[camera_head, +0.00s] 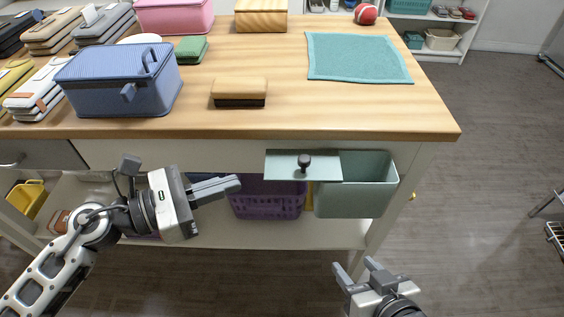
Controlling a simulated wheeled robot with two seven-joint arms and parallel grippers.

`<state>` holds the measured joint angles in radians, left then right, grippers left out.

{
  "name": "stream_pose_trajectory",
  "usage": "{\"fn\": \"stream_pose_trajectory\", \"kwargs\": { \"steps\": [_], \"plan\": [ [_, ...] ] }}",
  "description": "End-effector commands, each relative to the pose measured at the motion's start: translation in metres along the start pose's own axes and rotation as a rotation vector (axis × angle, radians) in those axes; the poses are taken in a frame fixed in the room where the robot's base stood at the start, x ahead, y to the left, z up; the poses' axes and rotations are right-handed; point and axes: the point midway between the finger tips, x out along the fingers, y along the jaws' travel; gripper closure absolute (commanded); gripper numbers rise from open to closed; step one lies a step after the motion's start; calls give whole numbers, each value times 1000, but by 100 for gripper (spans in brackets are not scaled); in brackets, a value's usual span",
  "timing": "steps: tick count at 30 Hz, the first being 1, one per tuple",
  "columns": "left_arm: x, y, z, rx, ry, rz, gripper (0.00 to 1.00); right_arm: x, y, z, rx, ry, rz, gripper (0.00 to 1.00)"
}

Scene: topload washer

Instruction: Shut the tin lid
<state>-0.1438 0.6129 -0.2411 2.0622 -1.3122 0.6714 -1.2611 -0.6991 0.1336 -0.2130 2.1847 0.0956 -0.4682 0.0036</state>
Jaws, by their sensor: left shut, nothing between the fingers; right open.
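The pale green tin (355,199) is at the front right of the table, below the tabletop edge. Its flat lid (284,164) carries a dark knob (304,161) and sits off to the left, so the tin's right part is open at the top. My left gripper (238,183) is shut and empty, to the left of the lid and a little lower in the picture, apart from it. My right gripper (358,270) is open and empty, below the tin in the picture and apart from it.
A purple basket (267,200) is below and left of the lid. The wooden tabletop (330,115) above holds a blue box (115,88), a brush-like block (239,92) and a teal cloth (358,57). Open floor (480,190) lies to the right.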

Motion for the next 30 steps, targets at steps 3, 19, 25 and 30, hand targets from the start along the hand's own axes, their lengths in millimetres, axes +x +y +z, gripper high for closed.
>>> {"fn": "stream_pose_trajectory", "kwargs": {
  "steps": [3, 19, 25, 30],
  "plan": [
    [28, 1, 6, -3, -7, 2, 100, -3, 1, -1, -8, -16, 7, 49],
    [106, 0, 2, -7, -5, 2, 100, -4, 4, -4, -45, -38, 21, 49],
    [108, 0, 0, -6, -3, 2, 100, -4, 5, -1, -47, -44, 20, 49],
    [108, 0, 1, -7, -3, 2, 100, -4, 4, -1, -47, -43, 20, 49]
  ]
}}
